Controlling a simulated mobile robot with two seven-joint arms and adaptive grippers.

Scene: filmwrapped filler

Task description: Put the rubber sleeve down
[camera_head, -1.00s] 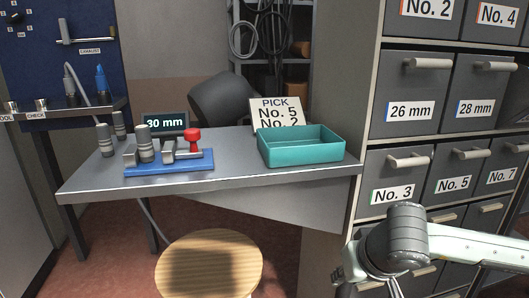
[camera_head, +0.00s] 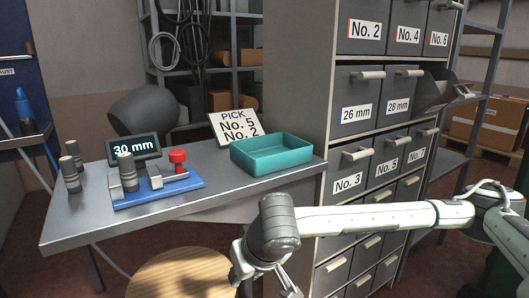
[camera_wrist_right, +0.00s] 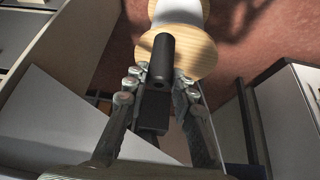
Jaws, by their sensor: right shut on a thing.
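The rubber sleeve (camera_wrist_right: 162,57) is a short dark cylinder in the right wrist view. My right gripper (camera_wrist_right: 160,82) is shut on it, one finger on each side, and its near end faces the wrist camera. The sleeve is held in the air with the wooden stool beyond it. In the head view my right gripper (camera_head: 264,277) is low in front of the bench, partly cut off by the bottom edge, and the sleeve cannot be made out there. My left gripper is not in view.
The grey bench (camera_head: 215,197) holds a blue fixture (camera_head: 158,190) with a red knob, a 30 mm display (camera_head: 134,149), a teal tray (camera_head: 278,155) and a PICK sign (camera_head: 236,127). A round wooden stool (camera_head: 180,275) stands in front. A labelled drawer cabinet (camera_head: 362,116) is at the right.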

